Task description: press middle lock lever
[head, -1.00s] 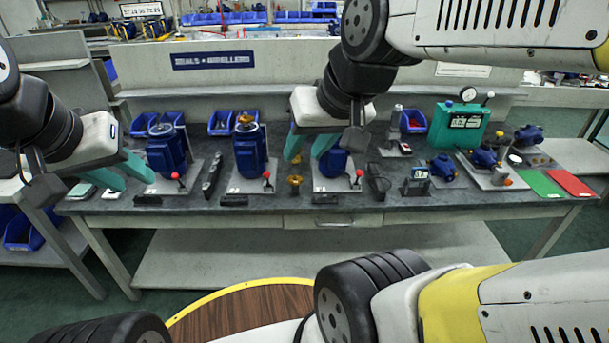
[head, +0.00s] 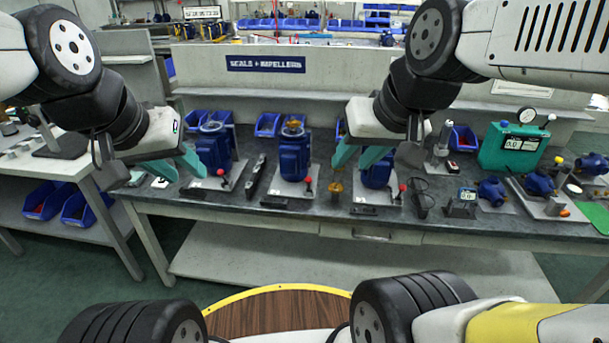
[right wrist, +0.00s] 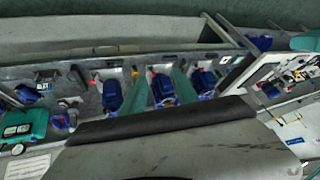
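Three blue pumps stand on pale plates on the bench, each with a red-knobbed lever at its front right. The middle lock lever (head: 308,184) stands upright beside the middle pump (head: 294,158). My left gripper (head: 189,177) is open and empty, in front of the left pump (head: 212,150). My right gripper (head: 350,168) is open and empty, right of the middle lever and apart from it. One of its fingers covers part of the right pump (head: 378,174). In the right wrist view, the middle pump (right wrist: 163,92) shows between the two teal fingers.
A brass part (head: 336,190) stands between the middle and right pumps. A dark slim tool (head: 255,175) lies between the left and middle pumps. A green case (head: 512,146) and small blue pumps crowd the right end. Blue bins (head: 268,124) line the back.

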